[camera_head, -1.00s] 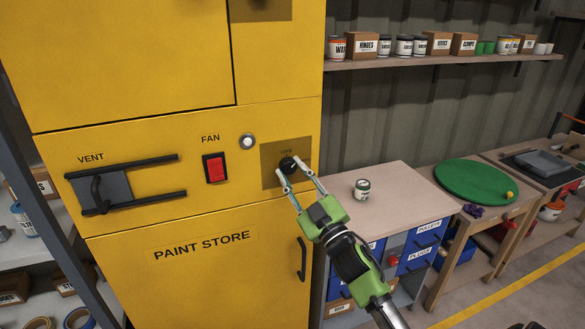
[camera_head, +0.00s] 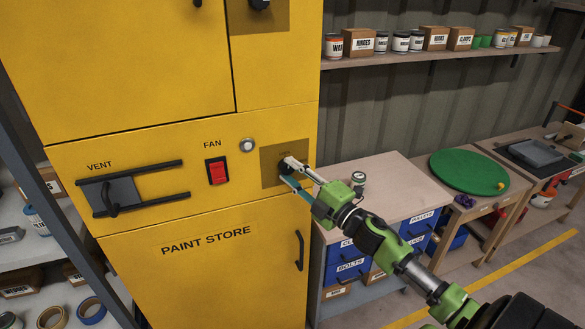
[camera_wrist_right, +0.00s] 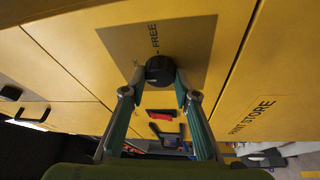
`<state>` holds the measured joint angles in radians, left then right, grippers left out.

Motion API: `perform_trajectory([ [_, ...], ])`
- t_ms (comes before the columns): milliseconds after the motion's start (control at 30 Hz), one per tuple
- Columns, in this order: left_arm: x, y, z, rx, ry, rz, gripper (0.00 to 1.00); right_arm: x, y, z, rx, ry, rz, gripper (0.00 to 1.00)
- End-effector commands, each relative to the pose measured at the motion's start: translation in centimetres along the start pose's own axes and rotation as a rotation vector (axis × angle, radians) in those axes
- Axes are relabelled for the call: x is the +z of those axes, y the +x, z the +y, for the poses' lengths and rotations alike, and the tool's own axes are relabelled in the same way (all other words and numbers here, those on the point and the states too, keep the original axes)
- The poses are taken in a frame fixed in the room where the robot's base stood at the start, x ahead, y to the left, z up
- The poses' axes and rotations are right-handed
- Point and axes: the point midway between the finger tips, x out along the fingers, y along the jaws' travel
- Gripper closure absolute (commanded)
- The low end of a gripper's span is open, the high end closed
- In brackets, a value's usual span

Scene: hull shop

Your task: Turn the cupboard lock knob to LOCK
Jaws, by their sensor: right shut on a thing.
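The black lock knob (camera_head: 284,168) sits on a brown plate (camera_head: 269,174) on the yellow paint store cupboard (camera_head: 75,238). In the right wrist view the round knob (camera_wrist_right: 159,70) stands between my fingertips, with the word FREE printed on the plate above it. My right gripper (camera_head: 288,170) is shut on the knob, reaching in from the lower right; the fingers partly hide the knob in the head view. Which way the knob points is too small to tell. My left gripper is not in view.
Left of the knob are a red FAN switch (camera_head: 217,171), a white round button (camera_head: 247,145) and the VENT slider (camera_head: 112,194). A black door handle (camera_head: 299,250) is below. A workbench (camera_head: 385,190) with a small can (camera_head: 358,179) stands to the right, behind my arm.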

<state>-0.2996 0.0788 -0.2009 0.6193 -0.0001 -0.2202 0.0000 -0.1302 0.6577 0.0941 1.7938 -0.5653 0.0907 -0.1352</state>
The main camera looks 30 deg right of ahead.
Motion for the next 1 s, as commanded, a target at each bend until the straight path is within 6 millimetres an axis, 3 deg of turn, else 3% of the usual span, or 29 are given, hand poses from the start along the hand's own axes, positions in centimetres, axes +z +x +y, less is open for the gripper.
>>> perform_trajectory([
  [633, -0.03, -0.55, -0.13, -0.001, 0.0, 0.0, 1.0, 0.23, 0.1, 0.43, -0.013, -0.05, -0.003, 0.94],
  [667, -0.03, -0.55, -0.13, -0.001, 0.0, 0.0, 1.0, 0.23, 0.1, 0.44, -0.013, -0.05, -0.003, 0.67],
  [700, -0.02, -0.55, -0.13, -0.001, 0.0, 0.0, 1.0, 0.23, 0.1, 0.45, -0.013, -0.05, -0.002, 0.57],
  [1000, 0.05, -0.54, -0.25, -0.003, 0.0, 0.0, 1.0, 0.1, 0.03, 0.2, -0.016, -0.046, 0.0, 0.55],
])
